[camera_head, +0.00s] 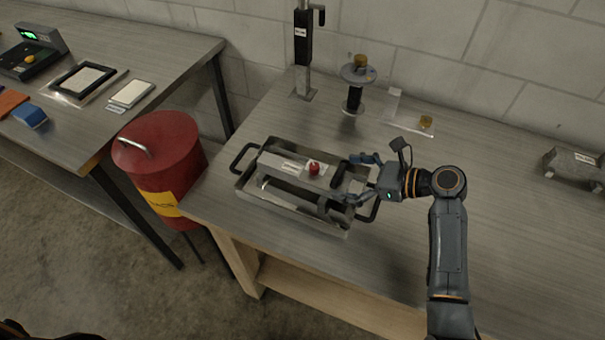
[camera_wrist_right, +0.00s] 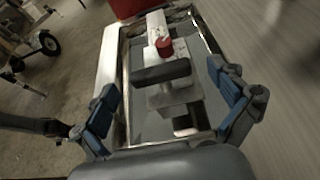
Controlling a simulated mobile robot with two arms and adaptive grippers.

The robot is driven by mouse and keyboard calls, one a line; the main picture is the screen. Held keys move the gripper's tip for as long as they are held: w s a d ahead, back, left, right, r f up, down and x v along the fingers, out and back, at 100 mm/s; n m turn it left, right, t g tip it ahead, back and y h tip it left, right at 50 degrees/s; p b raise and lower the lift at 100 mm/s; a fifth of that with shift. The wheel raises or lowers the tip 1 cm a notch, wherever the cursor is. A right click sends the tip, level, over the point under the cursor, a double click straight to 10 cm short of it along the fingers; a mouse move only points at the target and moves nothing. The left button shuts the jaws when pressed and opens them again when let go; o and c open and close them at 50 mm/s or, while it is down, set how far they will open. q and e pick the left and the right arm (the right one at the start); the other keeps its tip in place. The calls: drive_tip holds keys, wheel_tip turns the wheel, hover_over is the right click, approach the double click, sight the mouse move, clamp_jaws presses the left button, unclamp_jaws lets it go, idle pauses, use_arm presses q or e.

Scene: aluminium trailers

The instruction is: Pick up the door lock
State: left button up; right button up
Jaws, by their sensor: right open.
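The door lock (camera_head: 290,166) is a long grey metal body with a red round knob (camera_head: 314,168) and a black handle (camera_head: 338,174). It lies in a shallow metal tray (camera_head: 243,188) on the workbench. My right gripper (camera_head: 350,179) is open above the tray's right end, with its fingers to either side of the handle end. In the right wrist view the lock (camera_wrist_right: 176,96) lies ahead between the two open blue-padded fingers (camera_wrist_right: 170,105), and I see no contact. The fingers hide part of the tray's right end. My left gripper is not in view.
The tray has black loop handles (camera_head: 243,156) at its ends. A black and silver stand (camera_head: 303,50) and a round-topped fixture (camera_head: 357,85) stand behind it. A red bin (camera_head: 160,160) stands left of the workbench (camera_head: 480,240). The bench right of my arm is mostly clear.

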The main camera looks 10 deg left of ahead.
sight(319, 173)
drive_tip(key=shift+w+a+f, duration=0.25)
drive_tip(key=shift+a, duration=0.25)
drive_tip(key=shift+w+a+f, duration=0.15)
drive_tip(key=shift+w+a+f+p, duration=0.25)
drive_tip(key=shift+w+a+p, duration=0.05)
drive_tip(key=shift+a, duration=0.3)
drive_tip(key=x, duration=0.3)
drive_tip(key=shift+w+a+f, duration=0.1)
drive_tip(key=shift+w+f, duration=0.15)
drive_tip(key=shift+a+f, duration=0.1)
drive_tip(key=shift+a, duration=0.05)
drive_tip(key=shift+c, duration=0.9)
drive_tip(key=c, duration=1.5)
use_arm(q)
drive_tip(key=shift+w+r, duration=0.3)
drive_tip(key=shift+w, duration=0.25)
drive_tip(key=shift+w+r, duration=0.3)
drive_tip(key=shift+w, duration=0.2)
